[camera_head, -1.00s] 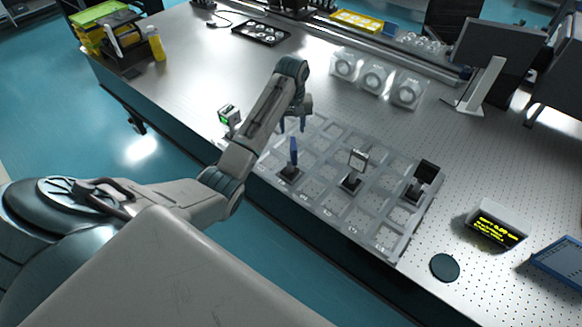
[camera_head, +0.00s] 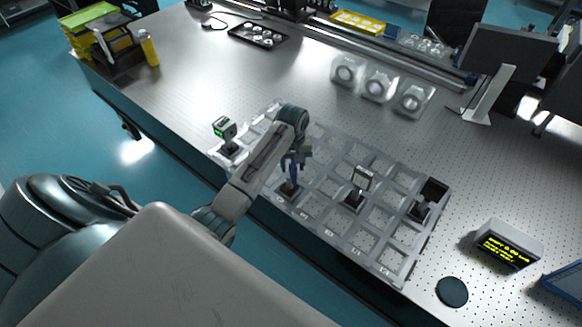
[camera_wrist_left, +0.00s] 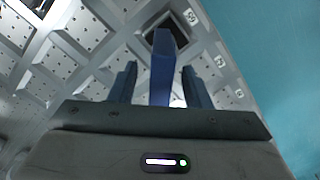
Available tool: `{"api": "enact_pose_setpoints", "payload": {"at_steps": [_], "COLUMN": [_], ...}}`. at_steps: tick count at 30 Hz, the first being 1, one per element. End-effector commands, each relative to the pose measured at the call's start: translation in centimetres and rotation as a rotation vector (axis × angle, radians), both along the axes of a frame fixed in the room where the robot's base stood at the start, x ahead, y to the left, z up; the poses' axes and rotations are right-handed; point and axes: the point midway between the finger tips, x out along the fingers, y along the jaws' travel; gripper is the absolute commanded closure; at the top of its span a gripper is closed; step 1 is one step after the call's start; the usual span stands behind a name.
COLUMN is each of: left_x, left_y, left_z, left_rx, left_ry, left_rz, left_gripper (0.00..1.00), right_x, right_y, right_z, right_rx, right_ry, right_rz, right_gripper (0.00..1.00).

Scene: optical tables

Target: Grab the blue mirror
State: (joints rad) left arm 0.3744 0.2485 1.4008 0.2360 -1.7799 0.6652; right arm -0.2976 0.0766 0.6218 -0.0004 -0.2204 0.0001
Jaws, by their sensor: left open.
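The blue mirror (camera_head: 294,178) stands upright on a dark base in the front row of the grey compartment tray (camera_head: 318,238). In the left wrist view the blue mirror (camera_wrist_left: 162,72) shows between the two blue fingers of my left gripper (camera_wrist_left: 160,85), with a gap visible on each side. My left gripper (camera_head: 293,160) is open and comes down from above at the mirror's upper part, partly covering it in the head view. My right gripper is not in view.
The tray also holds a green-faced mount (camera_head: 225,130) at its left end, a light square-framed mount (camera_head: 361,180) and a black-topped mount (camera_head: 433,192). A display box (camera_head: 506,246) and a dark disc (camera_head: 452,291) lie to the right. The table behind the tray is mostly clear.

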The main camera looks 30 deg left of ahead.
Motion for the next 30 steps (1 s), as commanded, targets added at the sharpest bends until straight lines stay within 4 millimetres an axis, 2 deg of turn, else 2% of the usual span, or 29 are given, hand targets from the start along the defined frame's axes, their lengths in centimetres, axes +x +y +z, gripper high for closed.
{"api": "enact_pose_setpoints", "payload": {"at_steps": [4,5,11,22,30], "left_x": [0.0,0.0,0.0,0.0,0.0], "left_y": [0.0,0.0,0.0,0.0,0.0], "left_z": [0.0,0.0,0.0,-0.1,-0.1], "left_rx": [0.000,0.000,0.000,0.001,0.001], "left_ry": [0.000,0.000,0.000,0.001,0.002], "left_rz": [0.000,0.000,-0.001,0.000,0.000], "left_gripper": [0.56,0.60,1.00,1.00,1.00], "right_x": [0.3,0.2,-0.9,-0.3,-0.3], "right_y": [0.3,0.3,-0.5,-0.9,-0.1], "right_z": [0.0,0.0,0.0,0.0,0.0], "right_rx": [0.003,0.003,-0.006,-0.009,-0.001], "right_ry": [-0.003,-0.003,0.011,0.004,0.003], "right_rz": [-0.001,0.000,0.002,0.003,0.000], "right_gripper": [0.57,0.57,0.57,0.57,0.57]}}
